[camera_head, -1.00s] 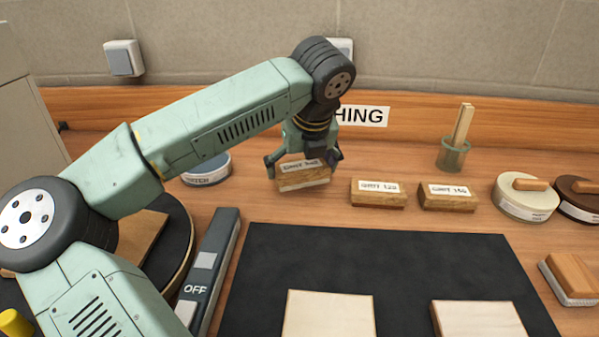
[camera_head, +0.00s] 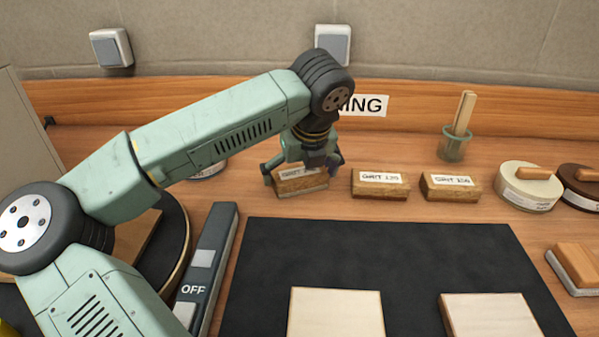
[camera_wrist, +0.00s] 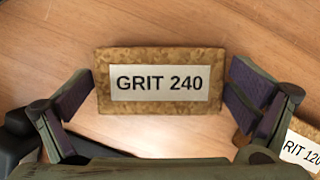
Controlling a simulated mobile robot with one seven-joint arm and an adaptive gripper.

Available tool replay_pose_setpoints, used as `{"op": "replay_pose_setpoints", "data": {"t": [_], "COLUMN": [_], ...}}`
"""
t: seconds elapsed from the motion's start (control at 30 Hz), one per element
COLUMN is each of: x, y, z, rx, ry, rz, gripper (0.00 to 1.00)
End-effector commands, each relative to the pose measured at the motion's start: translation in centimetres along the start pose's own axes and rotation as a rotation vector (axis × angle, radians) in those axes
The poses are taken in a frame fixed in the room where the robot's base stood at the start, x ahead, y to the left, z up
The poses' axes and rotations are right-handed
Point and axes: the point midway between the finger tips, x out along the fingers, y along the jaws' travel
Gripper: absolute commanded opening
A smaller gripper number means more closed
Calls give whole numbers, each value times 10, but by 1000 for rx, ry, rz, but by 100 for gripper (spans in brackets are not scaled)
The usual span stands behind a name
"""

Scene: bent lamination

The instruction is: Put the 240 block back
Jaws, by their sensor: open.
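The 240 block (camera_head: 300,187) is a brown cork-like block with a paper label. It sits on the wooden bench at the left end of a row of grit blocks. In the wrist view the block (camera_wrist: 160,109) lies flat with its label reading GRIT 240. My gripper (camera_head: 304,180) is directly over the block, its fingers on either side of it. In the wrist view my gripper (camera_wrist: 162,90) is open, with the left finger close to the block's left end and the right finger close to its right end. Whether they touch is hard to tell.
The GRIT 120 block (camera_head: 380,186) and another grit block (camera_head: 450,187) stand to the right. A dark mat (camera_head: 400,255) with pale wood pieces lies in front. A switch box marked OFF (camera_head: 207,265) is at left.

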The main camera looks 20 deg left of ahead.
Motion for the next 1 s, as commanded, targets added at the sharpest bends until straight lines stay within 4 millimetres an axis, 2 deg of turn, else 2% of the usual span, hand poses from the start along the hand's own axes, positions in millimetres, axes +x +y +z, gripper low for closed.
{"op": "replay_pose_setpoints", "data": {"t": [0.27, 0.7, 0.83, 1.0], "x": [-7, -97, -114, -122], "y": [0, 0, 0, 0], "z": [2, 3, 2, 1], "rx": [0, 0, 0, -1], "ry": [0, -2, -2, 0], "rz": [0, 1, 1, 1], "gripper": [100, 100, 100, 100]}}
